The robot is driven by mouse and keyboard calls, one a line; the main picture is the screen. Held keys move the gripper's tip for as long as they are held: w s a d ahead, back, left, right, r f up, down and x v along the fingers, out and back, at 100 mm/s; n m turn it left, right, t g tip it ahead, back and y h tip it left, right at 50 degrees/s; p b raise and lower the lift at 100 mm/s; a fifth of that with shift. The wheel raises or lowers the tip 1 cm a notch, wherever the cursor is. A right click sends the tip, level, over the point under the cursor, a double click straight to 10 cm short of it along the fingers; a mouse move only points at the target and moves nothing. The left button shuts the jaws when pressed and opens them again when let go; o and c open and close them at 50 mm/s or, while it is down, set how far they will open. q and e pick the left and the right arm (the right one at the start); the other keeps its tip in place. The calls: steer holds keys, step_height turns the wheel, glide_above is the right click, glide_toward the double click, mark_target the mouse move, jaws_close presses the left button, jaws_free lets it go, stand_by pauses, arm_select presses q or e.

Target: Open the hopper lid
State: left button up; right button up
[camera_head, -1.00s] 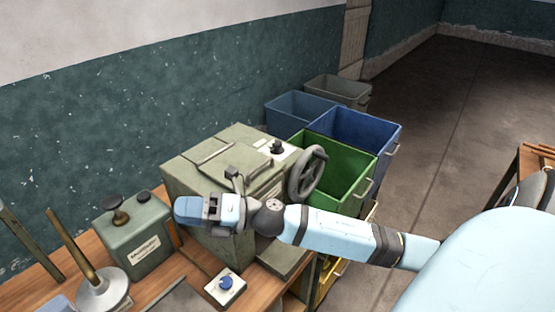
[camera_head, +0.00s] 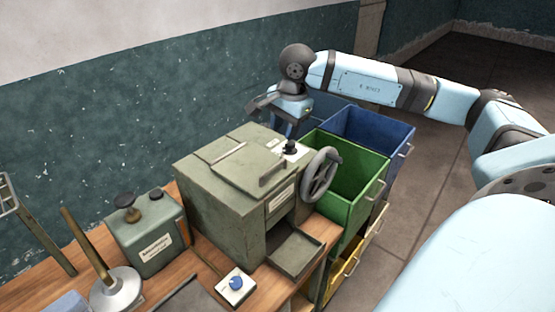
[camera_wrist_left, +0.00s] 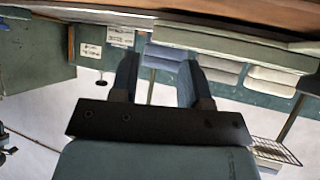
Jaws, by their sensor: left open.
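The hopper lid (camera_head: 238,163) is a flat green panel with a bar handle (camera_head: 273,173) on top of the boxy green machine (camera_head: 230,205). It lies flat and looks closed. My right gripper (camera_head: 272,110) is above and behind the machine's far right corner, apart from the lid; its jaw opening is unclear at this angle. My left gripper (camera_wrist_left: 157,78) shows only in the left wrist view, with its two dark fingers apart and nothing visible between them. The lid cannot be made out in that view.
A handwheel (camera_head: 320,174) and a black knob (camera_head: 291,147) sit on the machine, with an open tray (camera_head: 297,252) below. Green (camera_head: 350,208) and blue (camera_head: 395,150) bins stand to the right. A green canister (camera_head: 147,240) and a blue-knobbed box (camera_head: 236,287) are on the bench.

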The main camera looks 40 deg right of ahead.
arm_select(q)
steer(key=shift+w+r, duration=0.3)
arm_select(e)
glide_above(277, 164)
steer(key=s, duration=0.1)
step_height(277, 164, down, 6)
arm_select(q)
steer(key=shift+w+d+f+b, duration=0.1)
steer(key=shift+d+f+b, duration=0.05)
steer(key=shift+f+b, duration=0.7)
arm_select(e)
steer(key=f, duration=0.4)
steer(key=shift+w+d, duration=0.1)
steer(key=shift+w, duration=0.25)
steer(key=shift+w+f, duration=0.1)
steer(key=shift+f, duration=0.4)
arm_select(q)
steer(key=shift+s+f, duration=0.1)
steer(key=shift+s, duration=0.1)
arm_select(e)
steer(key=shift+c, duration=0.7)
arm_select(q)
steer(key=shift+s, duration=0.15)
arm_select(e)
jaws_close()
